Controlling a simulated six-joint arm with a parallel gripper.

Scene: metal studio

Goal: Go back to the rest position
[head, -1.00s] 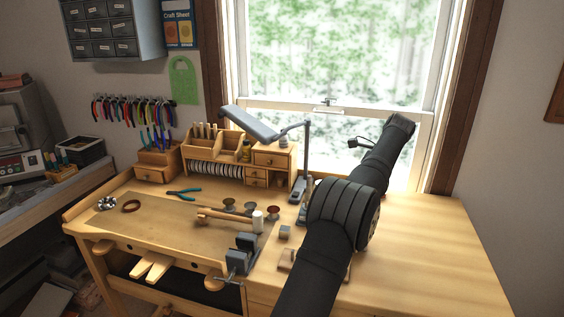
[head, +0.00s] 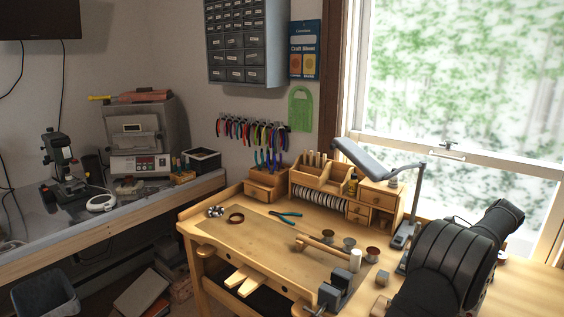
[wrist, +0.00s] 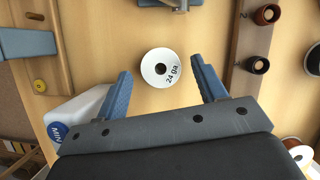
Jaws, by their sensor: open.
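My gripper (wrist: 162,70) shows in the wrist view with its two blue fingers spread apart and nothing held. A white spool marked "24 ga" (wrist: 160,68) appears between the fingertips, with clear gaps on both sides; I cannot tell its distance below them. In the head view my black arm stands at the lower right, over the right part of the wooden workbench (head: 225,255). The gripper itself cannot be made out there.
A desk lamp (head: 375,165) and a small drawer organizer (head: 380,195) stand close left of my arm. A vise (head: 335,290), a mallet (head: 318,246) and blue-handled pliers (head: 286,214) are on the bench. A white bottle (wrist: 85,112) lies near the left finger. The window is behind.

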